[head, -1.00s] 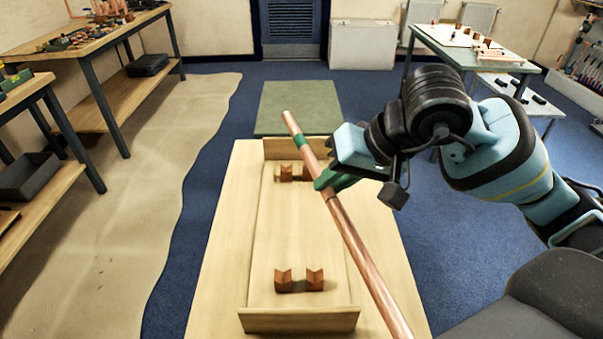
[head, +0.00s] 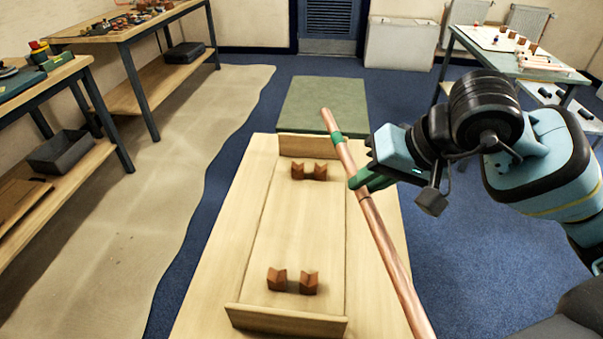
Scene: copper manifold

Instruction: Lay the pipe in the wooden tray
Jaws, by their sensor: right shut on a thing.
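A long copper pipe (head: 384,240) is held by my right gripper (head: 362,178), which is shut on it at its upper part. The pipe runs from the far end of the table toward the lower right, slanted, and overlaps the right side of the wooden tray (head: 285,320) in the picture. Its near end leaves the bottom of the view. A green band shows on the pipe near its far end. The tray lies on the wooden table, with a far pair of notched wooden blocks (head: 298,171) and a near pair (head: 277,279); both pairs are empty. My left gripper is not in view.
The wooden table (head: 214,270) carries the tray. A green mat (head: 320,95) lies beyond it. Workbenches (head: 120,36) stand along the left, a table (head: 480,60) stands at the back right.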

